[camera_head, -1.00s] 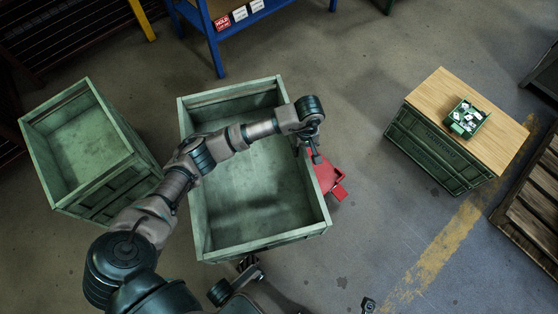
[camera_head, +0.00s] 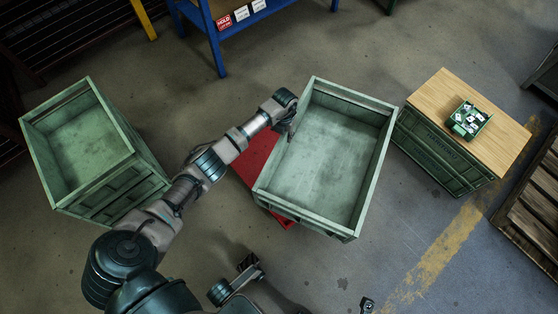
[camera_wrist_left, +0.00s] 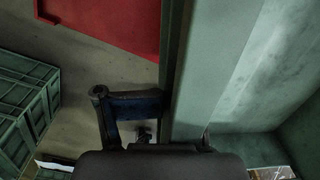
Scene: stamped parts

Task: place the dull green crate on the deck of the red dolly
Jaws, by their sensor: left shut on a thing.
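The dull green crate (camera_head: 325,160) is open-topped and looks empty. It is turned at an angle in the head view and covers part of the red dolly (camera_head: 255,160). My left gripper (camera_head: 289,127) is shut on the crate's left wall, which also shows in the left wrist view (camera_wrist_left: 190,75). The dolly's red deck shows left of the crate, with a red bit below its near corner; it also appears in the left wrist view (camera_wrist_left: 115,22). Whether the crate touches the deck cannot be told. My right arm shows at the bottom edge; its jaw state is unclear.
A second pale green crate (camera_head: 128,178) stands at the left. A dark green crate (camera_head: 435,150) with a wooden top (camera_head: 440,90) stands close to the right, holding a small parts tray (camera_head: 468,119). A blue shelf (camera_head: 270,14) is behind.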

